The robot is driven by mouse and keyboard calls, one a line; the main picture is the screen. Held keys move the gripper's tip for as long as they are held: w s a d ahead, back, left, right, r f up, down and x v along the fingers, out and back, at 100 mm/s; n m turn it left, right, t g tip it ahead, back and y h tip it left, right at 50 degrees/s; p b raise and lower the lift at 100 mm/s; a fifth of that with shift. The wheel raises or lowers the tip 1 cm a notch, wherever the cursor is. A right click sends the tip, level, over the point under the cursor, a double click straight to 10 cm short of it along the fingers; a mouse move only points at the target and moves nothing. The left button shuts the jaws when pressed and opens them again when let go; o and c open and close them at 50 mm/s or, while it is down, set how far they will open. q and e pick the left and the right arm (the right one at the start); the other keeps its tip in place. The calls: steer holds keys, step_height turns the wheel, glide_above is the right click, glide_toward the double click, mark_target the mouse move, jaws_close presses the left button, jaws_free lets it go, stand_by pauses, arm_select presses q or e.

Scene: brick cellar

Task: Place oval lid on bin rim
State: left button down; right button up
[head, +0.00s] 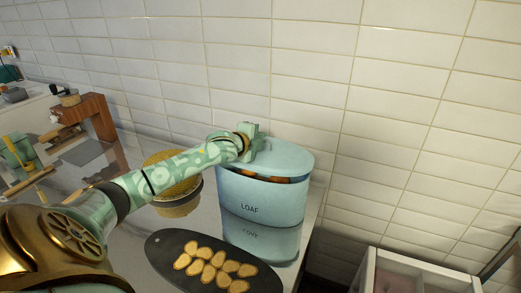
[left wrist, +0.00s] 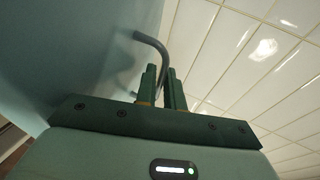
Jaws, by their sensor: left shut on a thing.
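The pale blue oval lid (head: 287,156) is over the top of the pale blue bin (head: 262,197) marked LOAF. A dark gap with brown and orange contents shows between lid and rim along the front and right, so the lid does not lie flush there. The back of the rim is hidden. My left gripper (head: 256,143) is above the lid at its left side. In the left wrist view its fingers (left wrist: 162,88) are shut on the grey bent handle (left wrist: 150,40), beside the pale lid surface (left wrist: 85,60). My right gripper is not in view.
A dark oval board (head: 165,250) with several bread slices lies in front of the bin. A round bowl (head: 178,208) stands left of it, partly behind my arm. The tiled wall is close behind. The glossy counter (head: 309,235) ends just right of the bin.

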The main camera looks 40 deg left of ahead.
arm_select(q)
step_height(320, 180, down, 3)
steer(key=shift+w+f+b, duration=0.1)
steer(key=shift+f+b, duration=0.1)
steer(key=shift+b, duration=0.1)
steer(key=c, duration=1.5)
jaws_free()
steer(key=shift+d, duration=0.1)
steer(key=shift+f, duration=0.1)
steer(key=p+v, duration=0.2)
steer(key=v, duration=1)
steer(key=shift+p, duration=0.3)
